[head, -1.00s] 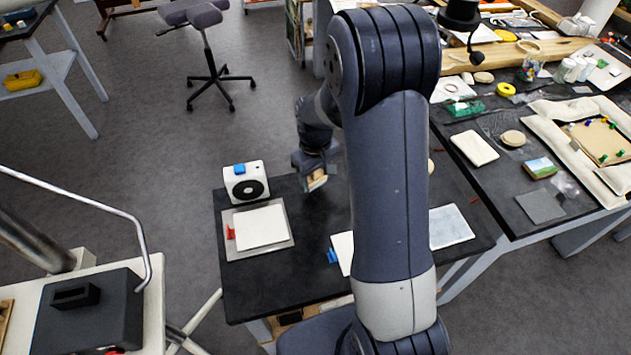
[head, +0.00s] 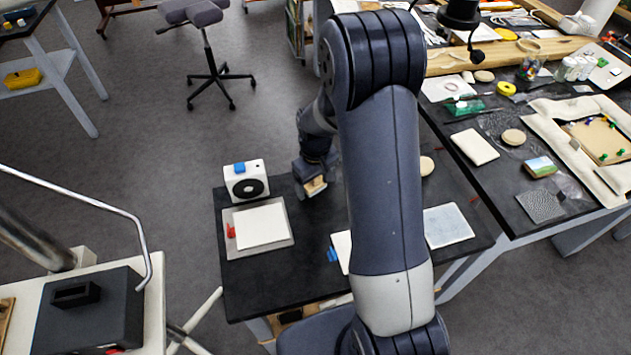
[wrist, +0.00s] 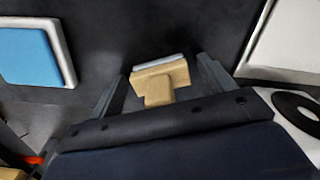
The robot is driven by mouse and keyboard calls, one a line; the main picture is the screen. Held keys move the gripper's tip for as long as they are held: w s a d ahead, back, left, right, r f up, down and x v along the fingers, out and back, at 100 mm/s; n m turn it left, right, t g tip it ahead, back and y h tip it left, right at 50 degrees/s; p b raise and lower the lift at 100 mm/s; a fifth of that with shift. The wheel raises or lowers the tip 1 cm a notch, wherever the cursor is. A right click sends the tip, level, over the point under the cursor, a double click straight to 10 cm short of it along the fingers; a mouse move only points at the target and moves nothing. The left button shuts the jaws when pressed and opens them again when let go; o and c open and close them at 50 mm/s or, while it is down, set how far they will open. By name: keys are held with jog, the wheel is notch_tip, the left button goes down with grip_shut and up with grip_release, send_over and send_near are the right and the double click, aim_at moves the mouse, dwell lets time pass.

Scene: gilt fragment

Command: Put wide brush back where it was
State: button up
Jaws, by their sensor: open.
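The wide brush (wrist: 160,78) has a pale wooden head and short handle, with a light grey strip along its far edge. In the wrist view it sits between the two fingers of my gripper (wrist: 161,70), which is open, with a narrow gap on each side. In the head view the brush (head: 315,187) shows small at my gripper (head: 313,180), over the far part of the dark table (head: 290,285). I cannot tell whether the brush rests fully on the table top.
A white device with a black disc (head: 246,188) stands left of my gripper. A tray (head: 284,243) with a white pad lies in front of it. A pale blue pad (head: 447,226) lies right of my arm. A crowded workbench (head: 480,190) adjoins at right.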

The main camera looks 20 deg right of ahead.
jog(key=shift+r, duration=0.1)
notch_tip(320, 180, up, 12)
jog(key=shift+r+b, duration=0.1)
jog(key=shift+b, duration=0.3)
